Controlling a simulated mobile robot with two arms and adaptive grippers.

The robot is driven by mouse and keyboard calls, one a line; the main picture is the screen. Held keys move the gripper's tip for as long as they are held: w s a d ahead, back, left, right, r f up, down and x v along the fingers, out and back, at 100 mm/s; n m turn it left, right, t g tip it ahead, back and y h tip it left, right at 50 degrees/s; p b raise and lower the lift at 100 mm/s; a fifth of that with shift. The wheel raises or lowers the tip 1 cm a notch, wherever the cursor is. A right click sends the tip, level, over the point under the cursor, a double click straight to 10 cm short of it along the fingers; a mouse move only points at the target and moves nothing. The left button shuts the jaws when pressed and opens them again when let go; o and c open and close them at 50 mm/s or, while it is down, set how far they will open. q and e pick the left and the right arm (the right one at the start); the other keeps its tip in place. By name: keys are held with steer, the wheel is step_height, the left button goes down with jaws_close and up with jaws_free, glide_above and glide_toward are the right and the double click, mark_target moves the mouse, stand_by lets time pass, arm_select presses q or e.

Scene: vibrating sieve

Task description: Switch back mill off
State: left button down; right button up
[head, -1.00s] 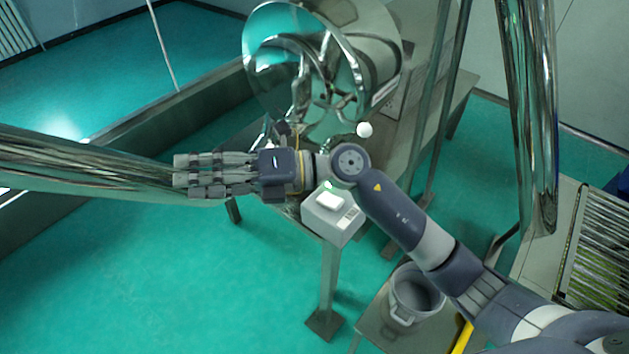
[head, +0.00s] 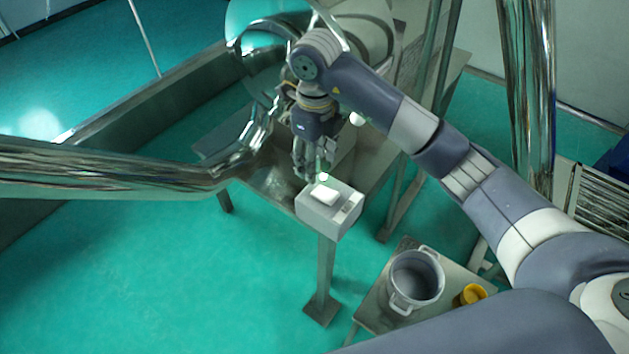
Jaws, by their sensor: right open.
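The mill, a shiny metal machine with a round polished front (head: 262,30), stands at the top middle and is partly hidden by my right arm. A grey control box (head: 345,217) sits on the front corner of the metal table below it. The box has a white raised switch cover (head: 325,194) on top, with a small green-white spot at its far edge. My right gripper (head: 312,174) is open, pointing down with its fingertips at the far side of the box. Whether they touch it cannot be told. My left gripper is out of view.
A shiny metal pipe (head: 100,168) reaches in from the left towards the mill. A metal pot (head: 416,278) and a yellow container (head: 472,294) stand on a low table at the lower right. Polished vertical pipes (head: 527,90) stand on the right. Green floor lies open at lower left.

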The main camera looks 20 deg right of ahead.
mark_target(316, 188)
step_height(316, 188, down, 7)
steer(key=shift+f+p, duration=0.15)
steer(key=shift+p, duration=0.8)
steer(key=shift+f, duration=0.6)
steer(key=c, duration=1.1)
